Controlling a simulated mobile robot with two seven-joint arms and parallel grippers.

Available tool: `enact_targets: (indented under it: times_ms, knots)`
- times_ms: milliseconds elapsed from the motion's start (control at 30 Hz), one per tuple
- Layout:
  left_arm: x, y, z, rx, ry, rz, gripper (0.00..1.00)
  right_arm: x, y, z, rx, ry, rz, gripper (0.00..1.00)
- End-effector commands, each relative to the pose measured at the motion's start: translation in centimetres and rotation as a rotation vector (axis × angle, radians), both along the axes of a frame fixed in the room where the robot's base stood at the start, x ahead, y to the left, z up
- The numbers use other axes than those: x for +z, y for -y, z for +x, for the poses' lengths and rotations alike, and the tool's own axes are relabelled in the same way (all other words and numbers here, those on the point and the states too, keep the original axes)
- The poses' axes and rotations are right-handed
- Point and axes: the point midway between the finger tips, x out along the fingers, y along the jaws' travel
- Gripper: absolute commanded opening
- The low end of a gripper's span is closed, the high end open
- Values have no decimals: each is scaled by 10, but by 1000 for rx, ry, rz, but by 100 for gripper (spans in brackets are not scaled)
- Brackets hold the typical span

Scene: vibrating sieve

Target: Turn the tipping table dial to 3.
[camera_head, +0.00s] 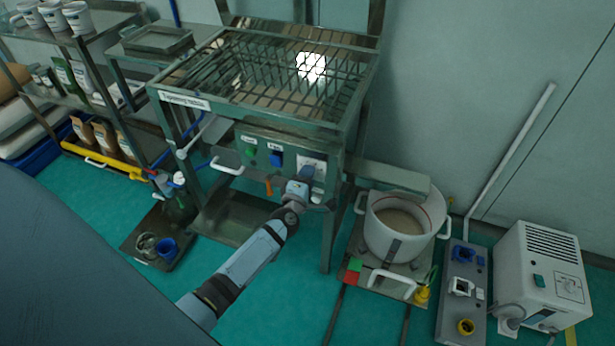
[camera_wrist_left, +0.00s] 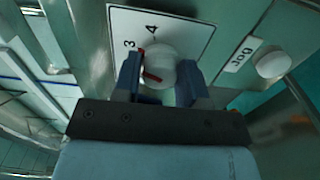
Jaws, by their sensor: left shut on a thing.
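The tipping table (camera_head: 182,100) is a green metal frame with a grated top and a front control panel. Its dial is a pale round knob (camera_wrist_left: 160,66) on a white plate (camera_wrist_left: 185,28), with numerals 3 and 4 visible in the left wrist view. Red marks show on the knob; one lies near the 3, but the fingers partly hide the scale. My left gripper (camera_wrist_left: 160,82) is shut on the knob, a blue finger on each side. In the head view the gripper (camera_head: 303,184) is at the panel's right end and covers the dial. My right gripper is out of view.
A green button (camera_head: 250,152) and a blue switch (camera_head: 276,159) sit left of the dial. A white Jog button (camera_wrist_left: 272,64) is right of it. A white sieve pot (camera_head: 400,228) stands to the right, near a white machine (camera_head: 540,275). Shelves stand at left.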

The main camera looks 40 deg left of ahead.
Motion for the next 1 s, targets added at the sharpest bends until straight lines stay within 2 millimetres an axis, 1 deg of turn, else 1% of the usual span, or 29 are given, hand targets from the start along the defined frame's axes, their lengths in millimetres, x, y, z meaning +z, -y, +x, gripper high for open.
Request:
enact_targets:
  times_ms: [67,100,167,200,467,567,667,1000]
  knots:
    - [0,0,0,0,-1,0,15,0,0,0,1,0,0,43]
    - [0,0,0,0,-1,-1,48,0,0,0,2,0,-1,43]
    - [0,0,0,0,-1,-1,61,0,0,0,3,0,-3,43]
    - [0,0,0,0,-1,-1,64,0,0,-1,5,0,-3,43]
    - [0,0,-1,0,-1,-1,64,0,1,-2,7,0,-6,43]
    - [-1,2,-8,0,-1,-1,64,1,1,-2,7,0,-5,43]
    - [-1,5,-23,0,-2,0,64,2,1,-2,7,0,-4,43]
    - [-2,23,-97,0,-3,-2,64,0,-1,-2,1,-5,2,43]
